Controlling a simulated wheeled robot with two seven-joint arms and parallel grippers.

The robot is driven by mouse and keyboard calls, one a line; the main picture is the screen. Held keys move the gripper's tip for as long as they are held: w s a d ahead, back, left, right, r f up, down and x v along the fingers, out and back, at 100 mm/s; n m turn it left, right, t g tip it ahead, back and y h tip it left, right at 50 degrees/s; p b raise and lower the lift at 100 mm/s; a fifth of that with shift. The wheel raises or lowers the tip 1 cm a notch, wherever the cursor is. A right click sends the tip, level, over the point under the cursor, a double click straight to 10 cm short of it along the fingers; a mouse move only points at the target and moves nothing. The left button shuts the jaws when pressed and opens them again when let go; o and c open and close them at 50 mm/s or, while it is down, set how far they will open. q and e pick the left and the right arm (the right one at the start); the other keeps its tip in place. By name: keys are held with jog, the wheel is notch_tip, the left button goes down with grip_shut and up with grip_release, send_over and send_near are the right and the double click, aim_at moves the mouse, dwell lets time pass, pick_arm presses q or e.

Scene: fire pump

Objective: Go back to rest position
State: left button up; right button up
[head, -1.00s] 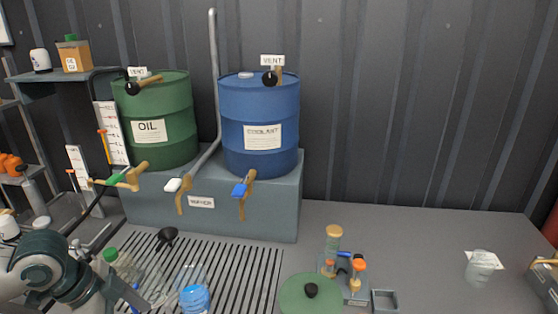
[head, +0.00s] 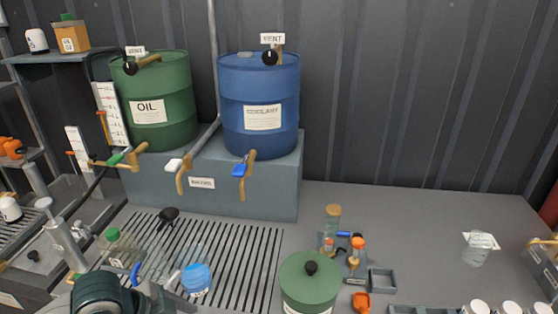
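My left arm shows at the bottom left of the head view as a dark green and grey link. Its gripper cannot be made out clearly among the clear bottles beside it. My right gripper is not in view. A clear bottle with a green cap (head: 113,235) and a clear container with blue contents (head: 196,279) stand on the slatted grate (head: 240,262), close to the arm. I cannot tell whether the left gripper touches either one.
The green oil drum (head: 165,100) and blue coolant drum (head: 260,90) stand on a grey plinth (head: 260,195) at the back. A green lidded can (head: 308,280) stands front centre. A clear cup (head: 477,250) is at the right. The bench's (head: 410,215) back right is clear.

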pick_arm(q)
jog(key=s+d+f+n+t, duration=0.2)
jog(key=s+d+f+n, duration=0.1)
jog(key=s+f+n, duration=0.4)
jog(key=s+a+f+n+g+y, duration=0.2)
jog(key=s+a+f+n+y, duration=0.25)
jog(key=s+a+f, duration=0.4)
jog(key=s+d+f+g+b, duration=0.1)
jog(key=s+f, duration=0.1)
jog(key=f, duration=1.3)
jog(key=s+d+f, duration=0.1)
jog(key=s+f, duration=0.2)
jog(key=f, duration=1.2)
jog(key=s+a+f, duration=0.1)
jog(key=s+f, duration=0.7)
jog(key=f, duration=0.1)
jog(key=s+a+f+g+b, duration=0.1)
jog(key=s+a+f, duration=0.1)
jog(key=s+f, duration=0.7)
jog(key=shift+a+m, duration=0.3)
jog(key=shift+m, duration=0.15)
jog(key=shift+r+y, duration=0.1)
jog(key=shift+y, duration=0.15)
